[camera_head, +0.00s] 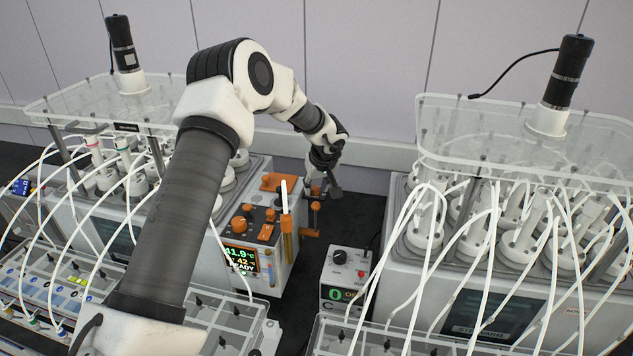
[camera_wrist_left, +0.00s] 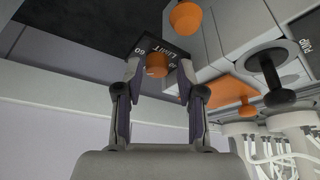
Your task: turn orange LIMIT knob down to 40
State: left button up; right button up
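The orange LIMIT knob (camera_wrist_left: 157,64) shows in the left wrist view on a dark panel (camera_wrist_left: 150,46) lettered LIMIT, with "60" readable at one side. My left gripper (camera_wrist_left: 158,70) is open, with one finger on each side of the knob. Gaps show beside the knob in this view; I cannot tell its exact depth between the fingers or its setting. In the head view, my left gripper (camera_head: 323,178) reaches behind the orange-and-white control unit (camera_head: 275,262), whose display (camera_head: 241,258) reads 41.9°C, 42 and READY. I cannot make out the LIMIT knob there. My right gripper is out of view.
Another orange knob (camera_wrist_left: 186,18) and a black knob (camera_wrist_left: 267,70) near a PUMP label are close by. An orange lever (camera_head: 315,207) stands beside the gripper. A small black-knob box (camera_head: 340,262) and reactors with white tubes crowd the right.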

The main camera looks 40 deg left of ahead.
pick_arm(q)
jog(key=shift+w+a+f, duration=0.25)
jog(key=shift+w+f, duration=0.05)
jog(key=shift+f, duration=0.15)
jog(key=shift+w+a+f, duration=0.25)
jog(key=shift+f, duration=0.2)
jog(key=shift+s+d+r, duration=0.25)
jog(key=shift+d+r, duration=0.05)
jog(key=shift+c, duration=0.6)
grip_shut()
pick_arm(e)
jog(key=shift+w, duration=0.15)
